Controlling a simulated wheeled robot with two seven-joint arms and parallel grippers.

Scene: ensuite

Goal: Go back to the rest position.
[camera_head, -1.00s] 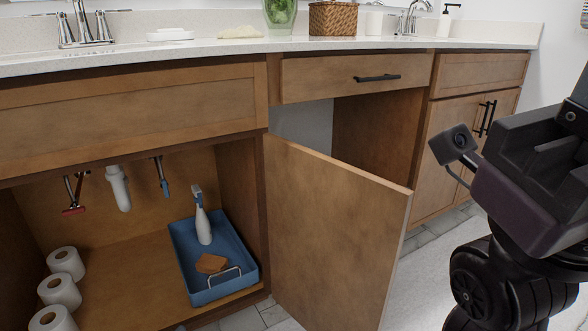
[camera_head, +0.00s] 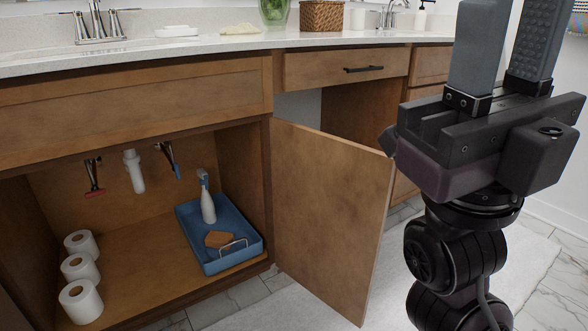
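My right gripper (camera_head: 512,40) stands at the right of the head view with its two grey fingers pointing up, their tips at or beyond the top edge. The fingers are apart, a textured inner pad shows, and nothing is visible between them. It appears in front of the right part of the vanity, to the right of the open cabinet door (camera_head: 328,215). My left gripper is out of view.
The open door juts out from the vanity. Inside the cabinet are a blue tray (camera_head: 252,262) with a spray bottle (camera_head: 208,205) and sponge (camera_head: 218,239), and toilet rolls (camera_head: 81,300). Floor and a pale rug (camera_head: 540,255) show at right.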

